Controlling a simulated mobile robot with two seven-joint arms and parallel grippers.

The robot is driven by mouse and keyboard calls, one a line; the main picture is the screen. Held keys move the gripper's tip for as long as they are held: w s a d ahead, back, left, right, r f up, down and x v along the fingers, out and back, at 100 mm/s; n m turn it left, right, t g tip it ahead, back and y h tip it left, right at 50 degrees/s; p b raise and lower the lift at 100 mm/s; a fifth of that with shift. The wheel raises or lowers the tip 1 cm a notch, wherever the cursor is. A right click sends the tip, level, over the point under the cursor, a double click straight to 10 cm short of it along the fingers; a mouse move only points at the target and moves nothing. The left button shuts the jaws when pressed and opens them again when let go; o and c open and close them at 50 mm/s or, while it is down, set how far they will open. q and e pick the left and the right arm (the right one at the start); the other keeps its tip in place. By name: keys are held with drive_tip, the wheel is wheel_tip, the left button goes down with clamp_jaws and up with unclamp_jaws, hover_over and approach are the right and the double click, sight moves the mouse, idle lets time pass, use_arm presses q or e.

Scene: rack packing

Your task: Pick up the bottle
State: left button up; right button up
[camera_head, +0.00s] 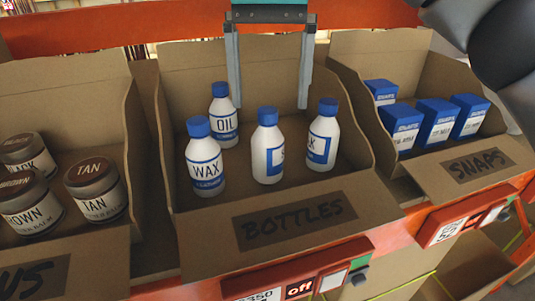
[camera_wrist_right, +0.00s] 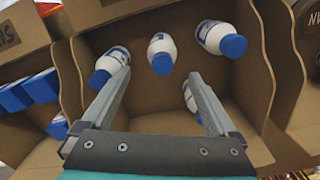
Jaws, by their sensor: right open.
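Several white bottles with blue caps stand upright in the cardboard box marked BOTTLES (camera_head: 296,219). They are the WAX bottle (camera_head: 205,170) front left, the OIL bottle (camera_head: 224,125) behind it, a middle bottle (camera_head: 267,152) and a right bottle (camera_head: 321,142). My right gripper (camera_head: 268,104) is open and empty, fingers pointing down into the box from its back side. In the right wrist view its fingertips (camera_wrist_right: 160,73) are spread, with the middle bottle (camera_wrist_right: 161,50) beyond the gap. The right finger partly covers the OIL bottle (camera_wrist_right: 190,97). My left gripper is not in view.
A box of brown-lidded jars (camera_head: 96,190) stands to the left. Cardboard walls (camera_head: 150,125) separate the boxes. An orange rack beam (camera_head: 130,25) runs behind them.

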sight(268, 135)
drive_tip(key=shift+s+a+f+p, duration=0.1)
drive_tip(key=shift+s+f+p, duration=0.05)
drive_tip(key=shift+f, duration=1.05)
drive_tip(key=shift+s+d+f+p, duration=0.1)
drive_tip(key=shift+f+p, duration=0.05)
drive_tip(key=shift+f, duration=1)
drive_tip(key=shift+s+a+f+p, duration=0.1)
drive_tip(key=shift+s+f+p, duration=0.05)
drive_tip(key=shift+f, duration=1.05)
drive_tip(key=shift+c, duration=0.3)
clamp_jaws()
